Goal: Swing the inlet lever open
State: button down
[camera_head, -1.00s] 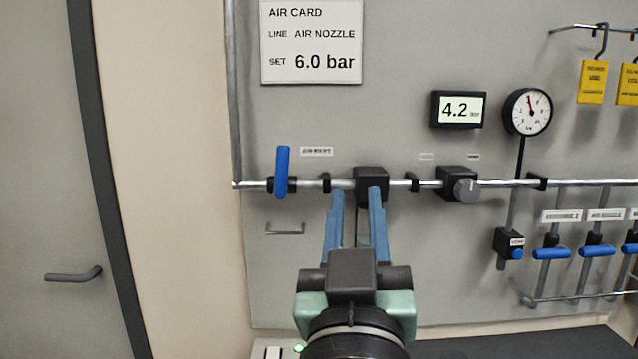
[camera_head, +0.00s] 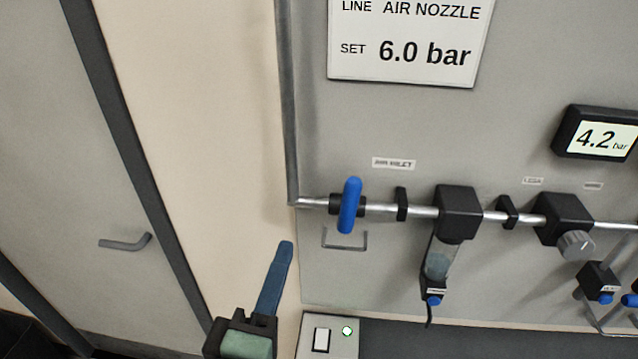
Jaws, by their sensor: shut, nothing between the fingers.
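The inlet lever (camera_head: 349,206) is a blue handle on a black valve body at the left end of the silver pipe (camera_head: 314,202). It stands nearly upright across the pipe, below and left of the small AIR INLET label (camera_head: 393,163). My gripper (camera_head: 285,246) is at the lower left of the lever, seen side-on, with its blue fingers pointing up. The fingers look together and empty. They are apart from the lever in the picture; their depth to the panel is hard to judge.
Right along the pipe are a black filter unit (camera_head: 458,212) with a clear bowl and a regulator with a grey knob (camera_head: 576,245). A gauge display (camera_head: 598,137) reads 4.2 bar; the card (camera_head: 405,45) says 6.0 bar. A bracket (camera_head: 345,246) sits under the lever. A door handle (camera_head: 126,243) is at left.

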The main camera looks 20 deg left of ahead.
aim_at(349, 206)
jog(key=w+b, duration=0.1)
jog(key=w, duration=0.2)
jog(key=w+d+b, duration=0.1)
jog(key=w, duration=0.3)
jog(key=w+b, duration=0.1)
jog(key=w, duration=0.3)
jog(key=shift+w+d+f+b, duration=0.1)
jog(key=shift+d+f+b, duration=0.15)
jog(key=shift+b, duration=0.05)
